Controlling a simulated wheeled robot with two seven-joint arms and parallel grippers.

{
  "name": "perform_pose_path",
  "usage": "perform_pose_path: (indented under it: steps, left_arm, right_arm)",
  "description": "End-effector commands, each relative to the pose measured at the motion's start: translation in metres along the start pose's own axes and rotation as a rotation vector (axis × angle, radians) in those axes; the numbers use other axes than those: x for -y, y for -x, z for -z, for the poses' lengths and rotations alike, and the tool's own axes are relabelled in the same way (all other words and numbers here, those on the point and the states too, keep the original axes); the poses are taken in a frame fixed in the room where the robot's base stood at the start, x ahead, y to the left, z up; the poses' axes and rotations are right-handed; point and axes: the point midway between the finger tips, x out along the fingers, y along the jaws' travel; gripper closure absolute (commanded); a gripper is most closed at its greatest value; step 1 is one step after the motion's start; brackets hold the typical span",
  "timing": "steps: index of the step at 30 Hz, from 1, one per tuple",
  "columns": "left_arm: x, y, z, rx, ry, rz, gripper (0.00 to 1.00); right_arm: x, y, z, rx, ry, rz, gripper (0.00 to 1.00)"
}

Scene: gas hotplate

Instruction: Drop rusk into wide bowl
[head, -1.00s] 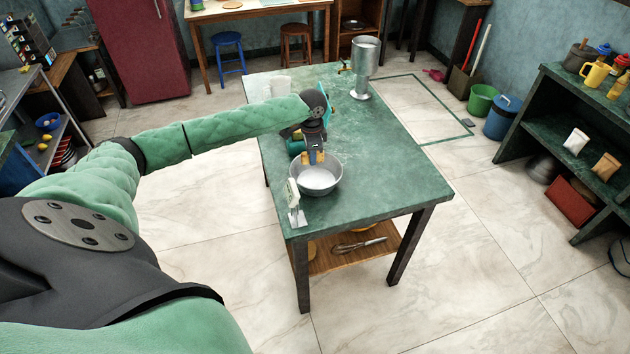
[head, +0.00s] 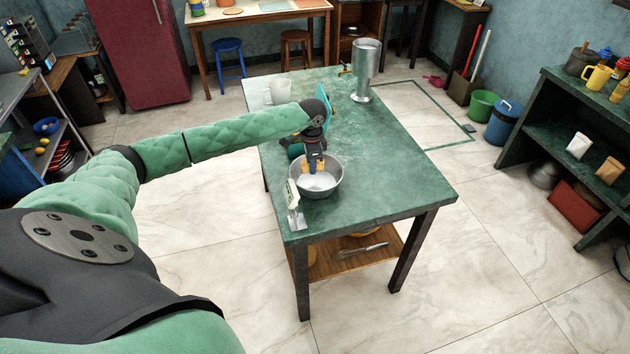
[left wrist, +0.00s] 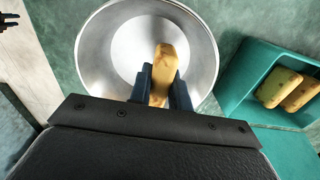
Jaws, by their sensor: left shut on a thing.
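The wide metal bowl (head: 334,182) stands on the green table near its front left part. My left gripper (head: 313,166) is over the bowl, pointing down, with its fingers shut on a golden-brown rusk. In the left wrist view the rusk (left wrist: 165,68) sticks out between the dark fingers (left wrist: 162,92), with the bowl (left wrist: 98,48) around it and below. The bowl's inside looks pale and empty where it shows. Whether the rusk's lower end touches the bowl cannot be told. My right gripper is not in view.
A teal tray (left wrist: 236,92) beside the bowl holds more rusks (left wrist: 280,86). A white-handled metal tool (head: 294,208) lies at the table's front left. A tall metal vessel (head: 366,72) and a white container (head: 278,90) stand at the back. The table's right side is clear.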

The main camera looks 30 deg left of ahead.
Motion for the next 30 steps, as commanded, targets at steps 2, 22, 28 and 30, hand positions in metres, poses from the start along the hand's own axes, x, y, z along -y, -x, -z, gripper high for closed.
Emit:
perform_pose_path:
  steps: [2, 22, 28, 30]
  left_arm:
    - [0.000, 0.000, 0.000, 0.000, 0.000, 0.000, 1.00]
    - [0.001, 0.018, 0.000, -0.001, 0.000, 0.001, 0.56]
    - [0.001, 0.049, 0.001, -0.002, 0.000, 0.001, 0.56]
    - [0.001, 0.058, 0.000, -0.001, -0.001, 0.001, 0.56]
  right_arm:
    - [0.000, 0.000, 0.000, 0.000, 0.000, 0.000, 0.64]
    - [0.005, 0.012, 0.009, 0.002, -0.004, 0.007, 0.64]
    - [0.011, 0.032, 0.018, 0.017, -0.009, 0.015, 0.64]
    - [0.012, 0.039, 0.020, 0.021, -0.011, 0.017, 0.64]
